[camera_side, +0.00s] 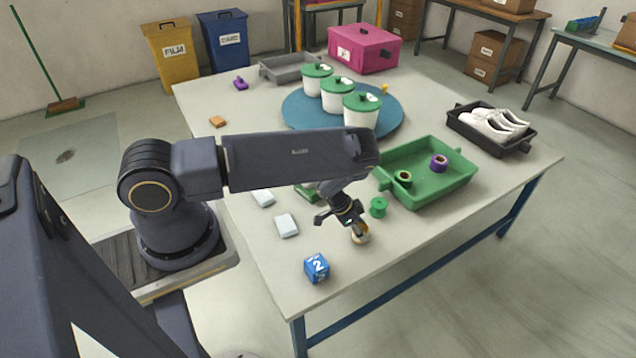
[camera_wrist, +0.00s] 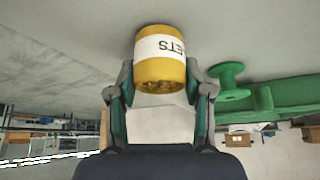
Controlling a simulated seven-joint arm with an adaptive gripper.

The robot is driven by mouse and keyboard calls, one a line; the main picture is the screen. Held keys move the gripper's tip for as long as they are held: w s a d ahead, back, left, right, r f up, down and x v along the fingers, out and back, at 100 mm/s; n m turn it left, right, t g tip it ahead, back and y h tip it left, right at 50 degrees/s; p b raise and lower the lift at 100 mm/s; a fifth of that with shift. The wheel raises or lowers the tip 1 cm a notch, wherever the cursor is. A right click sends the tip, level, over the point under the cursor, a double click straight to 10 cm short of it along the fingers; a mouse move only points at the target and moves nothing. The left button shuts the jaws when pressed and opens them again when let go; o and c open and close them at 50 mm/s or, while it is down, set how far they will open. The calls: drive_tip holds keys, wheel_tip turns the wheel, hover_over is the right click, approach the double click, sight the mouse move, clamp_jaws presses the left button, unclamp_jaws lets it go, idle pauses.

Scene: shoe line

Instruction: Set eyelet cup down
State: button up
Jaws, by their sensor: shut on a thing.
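The eyelet cup (camera_wrist: 159,68) is a yellow cylinder with a white label ending in "ETS". My gripper (camera_wrist: 160,90) is shut on it, one finger at each side. In the side view the cup (camera_side: 361,238) shows small under my gripper (camera_side: 354,226), near the table's front edge. It is at or very close to the table top; I cannot tell whether it touches. My gripper hides part of it there.
A green spool (camera_side: 378,207) stands just behind the cup, beside the green tray (camera_side: 437,190) holding two spools. A blue number cube (camera_side: 316,268) and a pale block (camera_side: 286,225) lie to the left. Bare table (camera_side: 430,230) lies to the right.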

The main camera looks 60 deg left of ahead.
drive_tip(key=shift+f, duration=0.1)
drive_tip(key=o, duration=1.2)
drive_tip(key=shift+o, duration=0.2)
drive_tip(key=v, duration=1.2)
drive_tip(key=w+d+r+n+h, duration=0.15)
drive_tip(key=d+r+h, duration=0.25)
drive_tip(key=d+r, duration=0.75)
drive_tip(key=s+d+r+n+g+h, duration=0.1)
drive_tip(key=s+d+r+g, duration=0.15)
drive_tip(key=r, duration=0.55)
drive_tip(key=s+d+r+g+h, duration=0.1)
drive_tip(key=s+d+r, duration=0.25)
drive_tip(key=r, duration=0.55)
drive_tip(key=s+a+r+n+t+y, duration=0.1)
drive_tip(key=s+a+r+t+y, duration=0.1)
drive_tip(key=s+a+r+y, duration=0.2)
drive_tip(key=s+a+r+n+t+y, duration=0.1)
drive_tip(key=s+a+r+y, duration=0.3)
drive_tip(key=s+r, duration=0.5)
drive_tip(key=s, duration=0.3)
drive_tip(key=shift+t+y, duration=0.3)
drive_tip(key=shift+t, duration=0.05)
